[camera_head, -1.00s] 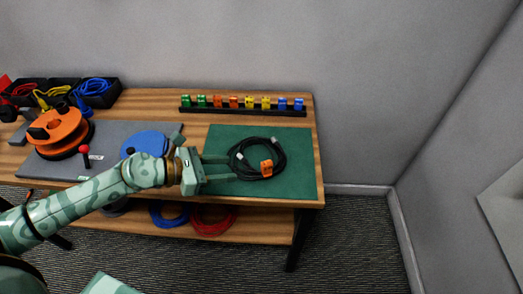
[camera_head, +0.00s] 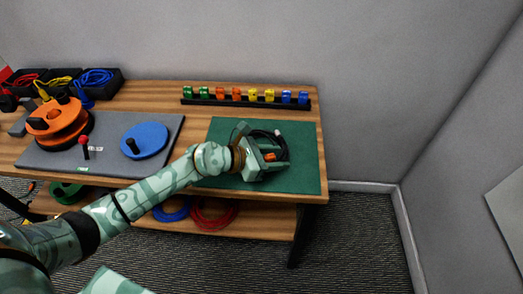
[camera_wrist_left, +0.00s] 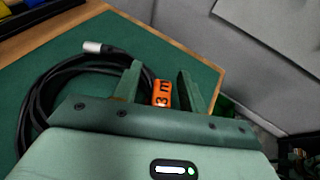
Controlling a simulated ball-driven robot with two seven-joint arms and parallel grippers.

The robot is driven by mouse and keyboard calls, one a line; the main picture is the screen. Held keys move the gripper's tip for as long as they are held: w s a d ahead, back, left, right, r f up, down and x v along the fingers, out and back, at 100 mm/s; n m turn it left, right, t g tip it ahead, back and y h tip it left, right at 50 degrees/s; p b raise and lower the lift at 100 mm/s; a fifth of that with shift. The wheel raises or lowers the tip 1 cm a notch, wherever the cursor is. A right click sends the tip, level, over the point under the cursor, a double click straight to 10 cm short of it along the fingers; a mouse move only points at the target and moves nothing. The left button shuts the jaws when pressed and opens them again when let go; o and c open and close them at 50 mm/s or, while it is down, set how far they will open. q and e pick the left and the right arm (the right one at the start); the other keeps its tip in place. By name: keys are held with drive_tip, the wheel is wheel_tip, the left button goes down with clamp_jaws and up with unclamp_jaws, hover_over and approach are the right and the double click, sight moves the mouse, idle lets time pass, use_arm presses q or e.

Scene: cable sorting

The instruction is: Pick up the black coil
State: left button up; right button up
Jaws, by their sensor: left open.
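The black coil (camera_head: 282,142) lies on the green mat (camera_head: 304,176) at the right of the table. An orange tag (camera_head: 270,157) is on it. My left gripper (camera_head: 270,153) is over the coil and hides part of it. In the left wrist view the gripper (camera_wrist_left: 162,88) is open, with the orange tag (camera_wrist_left: 162,94), marked with a 3, between its fingers. I cannot tell whether the fingers touch the coil. My right gripper is not in view.
A black rail (camera_head: 244,103) with several coloured clips runs along the back of the table. A blue disc (camera_head: 145,141) and an orange reel (camera_head: 58,125) stand on a grey mat (camera_head: 108,163) at the left. Black bins (camera_head: 62,77) stand behind them.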

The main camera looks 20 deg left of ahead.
use_arm(q)
drive_tip(key=shift+r, duration=0.1)
clamp_jaws()
